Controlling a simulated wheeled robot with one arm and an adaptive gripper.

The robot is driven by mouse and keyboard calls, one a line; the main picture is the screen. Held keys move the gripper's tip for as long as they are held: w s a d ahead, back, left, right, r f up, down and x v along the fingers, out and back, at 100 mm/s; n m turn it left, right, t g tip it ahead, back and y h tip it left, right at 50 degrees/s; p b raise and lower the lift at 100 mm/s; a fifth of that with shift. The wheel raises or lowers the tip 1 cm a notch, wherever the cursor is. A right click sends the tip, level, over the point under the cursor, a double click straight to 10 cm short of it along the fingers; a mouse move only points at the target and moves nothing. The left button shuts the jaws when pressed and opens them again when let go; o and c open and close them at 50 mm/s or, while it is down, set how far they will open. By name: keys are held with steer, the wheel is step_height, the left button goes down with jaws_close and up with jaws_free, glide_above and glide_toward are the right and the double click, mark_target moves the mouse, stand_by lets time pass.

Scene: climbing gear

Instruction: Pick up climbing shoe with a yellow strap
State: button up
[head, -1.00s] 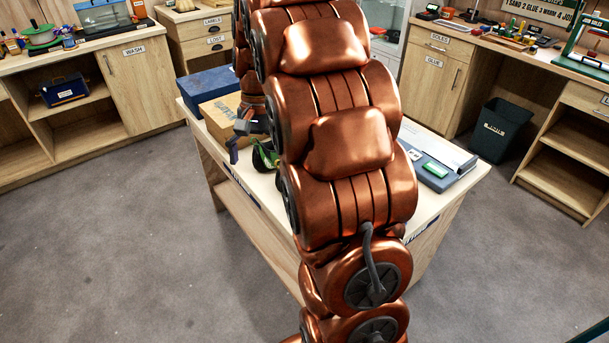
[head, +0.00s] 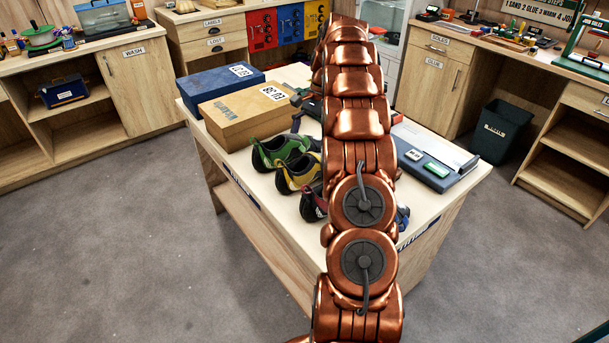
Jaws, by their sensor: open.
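A dark climbing shoe with yellow on it (head: 296,178) lies on the white-topped table (head: 236,165), between a green-and-black shoe (head: 270,153) and a dark shoe with reddish trim (head: 313,206). Whether its yellow part is a strap is too small to tell. My gripper (head: 304,104) shows only in part, dark grey, beyond the shoes and close to the boxes. It is open, and I see nothing held. My copper-coloured arm hides much of it and the table's middle.
A blue box (head: 212,82) and a tan box (head: 243,118) stand at the table's back left. A bit of a blue shoe (head: 403,217) shows beside my arm. Grey floor around the table is clear.

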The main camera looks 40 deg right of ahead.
steer(key=d+f, duration=0.1)
steer(key=d, duration=0.1)
steer(key=s+d+f+m, duration=0.1)
steer(key=d+f, duration=0.1)
steer(key=d, duration=0.1)
steer(key=d+f+m, duration=0.1)
steer(key=d+f, duration=0.1)
steer(key=d, duration=0.1)
steer(key=shift+s+d+f+t, duration=0.15)
steer(key=shift+s+f+t, duration=0.15)
steer(key=shift+s, duration=0.1)
steer(key=shift+a+f+y+b, duration=0.15)
steer(key=shift+a+f+b, duration=0.1)
steer(key=shift+f+b, duration=0.4)
steer(key=shift+a+f+y+b, duration=0.2)
steer(key=shift+f+b, duration=0.3)
steer(key=shift+b, duration=0.25)
steer(key=shift+d+p+x, duration=0.1)
steer(key=shift+p+x, duration=0.3)
steer(key=shift+x, duration=0.9)
steer(key=shift+d+p+x, duration=0.15)
steer(key=shift+p+x, duration=0.2)
steer(key=shift+x, duration=0.9)
steer(key=shift+w+f, duration=0.1)
steer(key=shift+w, duration=0.05)
steer(key=shift+c, duration=0.3)
steer(key=shift+a, duration=0.1)
steer(key=c, duration=1)
